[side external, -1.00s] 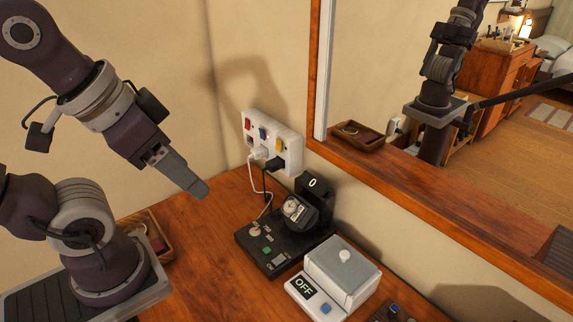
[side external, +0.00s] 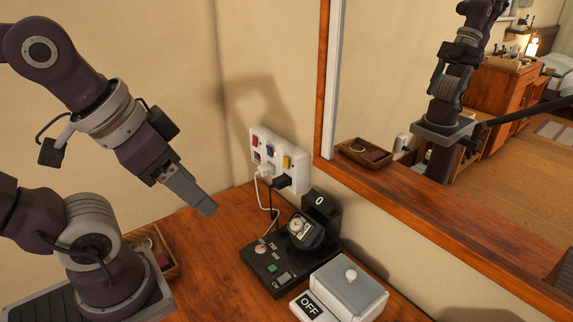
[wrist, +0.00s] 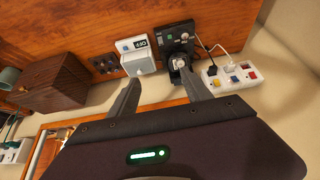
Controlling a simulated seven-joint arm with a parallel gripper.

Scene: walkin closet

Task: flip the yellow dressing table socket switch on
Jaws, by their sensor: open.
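The white socket panel (side external: 280,160) is on the wall above the wooden table, with red, blue and yellow switches in a row. The yellow switch (side external: 287,162) is the one nearest the mirror. White and black plugs sit in the panel below the switches. The panel also shows at the right of the wrist view (wrist: 230,76). My gripper (side external: 206,208) is in front of and left of the panel, apart from it. In the wrist view its two fingers (wrist: 158,80) are spread with nothing held. I cannot tell the switch's position.
A black device (side external: 270,270) with a dial and a "0" block stands below the panel. Beside it is a white lidded box (side external: 350,285) with an OFF display. A wood-framed mirror (side external: 440,215) stands at right. A small wooden tray (side external: 165,250) lies behind my base.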

